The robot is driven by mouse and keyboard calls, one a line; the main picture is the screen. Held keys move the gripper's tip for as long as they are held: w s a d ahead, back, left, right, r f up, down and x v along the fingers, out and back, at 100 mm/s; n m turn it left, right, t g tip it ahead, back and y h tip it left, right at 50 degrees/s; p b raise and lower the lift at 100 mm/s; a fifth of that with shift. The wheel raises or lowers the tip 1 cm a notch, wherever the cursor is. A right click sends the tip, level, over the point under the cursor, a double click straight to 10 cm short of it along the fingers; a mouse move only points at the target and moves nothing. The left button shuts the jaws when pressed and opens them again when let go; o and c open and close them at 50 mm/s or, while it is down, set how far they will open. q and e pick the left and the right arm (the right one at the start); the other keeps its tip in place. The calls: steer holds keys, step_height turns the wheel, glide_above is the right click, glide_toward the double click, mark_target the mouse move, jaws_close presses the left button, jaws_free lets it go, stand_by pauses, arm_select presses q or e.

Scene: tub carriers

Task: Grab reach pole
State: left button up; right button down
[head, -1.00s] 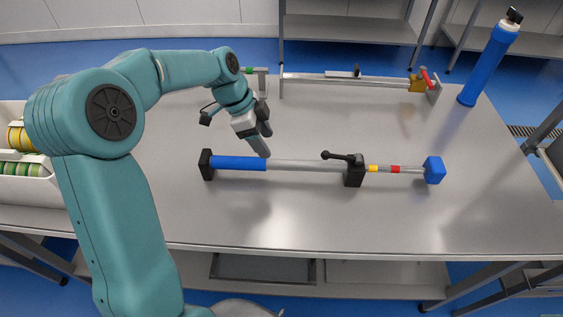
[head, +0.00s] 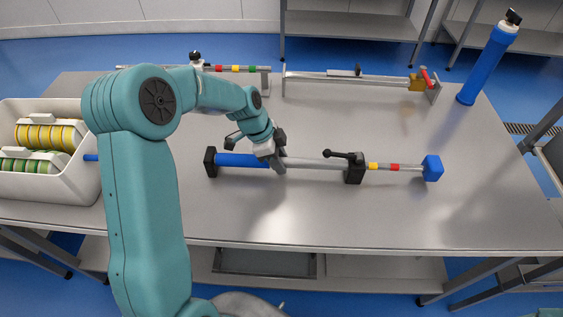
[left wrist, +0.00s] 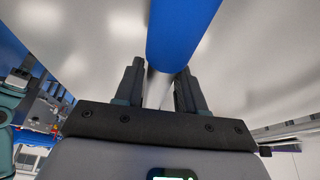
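My left gripper (head: 278,163) is at the join of the blue sleeve and the silver tube. In the left wrist view the blue sleeve (left wrist: 180,35) runs toward the gap between the two dark fingers (left wrist: 158,88), which stand apart on either side of the silver tube. A firm grip does not show. My right gripper is not in view.
A white tub (head: 75,185) with yellow and green discs stands at left. Two more bars, one with colored bands (head: 235,69) and one with a red lever (head: 345,80), lie along the back. A blue cylinder (head: 487,65) stands at back right. The front table is clear.

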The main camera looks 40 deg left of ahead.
arm_select(q)
jaws_close()
steer(key=shift+r, duration=0.1)
steer(key=shift+w, duration=0.1)
